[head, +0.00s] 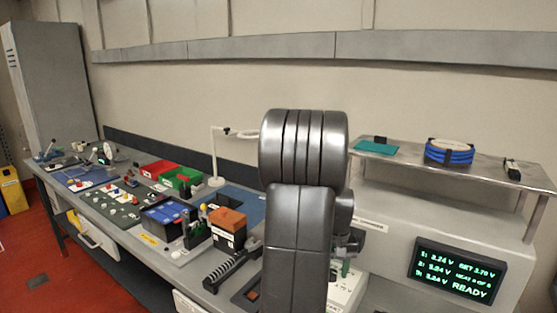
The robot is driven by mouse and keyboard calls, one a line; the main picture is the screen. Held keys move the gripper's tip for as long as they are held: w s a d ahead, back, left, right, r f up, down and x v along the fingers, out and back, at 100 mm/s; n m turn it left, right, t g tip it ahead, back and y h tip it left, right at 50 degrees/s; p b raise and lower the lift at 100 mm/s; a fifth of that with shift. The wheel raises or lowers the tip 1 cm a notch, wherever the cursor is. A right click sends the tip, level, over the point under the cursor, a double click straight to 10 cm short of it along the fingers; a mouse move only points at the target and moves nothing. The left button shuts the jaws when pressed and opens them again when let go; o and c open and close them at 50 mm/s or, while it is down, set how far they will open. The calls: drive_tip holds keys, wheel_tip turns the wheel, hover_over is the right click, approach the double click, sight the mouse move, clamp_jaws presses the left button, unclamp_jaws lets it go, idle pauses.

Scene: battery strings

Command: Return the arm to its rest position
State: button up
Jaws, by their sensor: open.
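My arm rises in the middle of the head view, its large grey ribbed joint and lower link close to the camera. A smaller part of my arm shows just to the right behind the link. My gripper's fingers are hidden behind the arm, so I cannot see whether they hold anything.
The long workbench runs left, crowded with a green bin (182,177), a red bin (158,169), a blue-topped battery box (167,213) and an orange-topped block (228,222). At right, a raised metal shelf bears a blue coil (448,154) above a display reading READY (458,271).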

drive_tip(key=shift+n, duration=2.2)
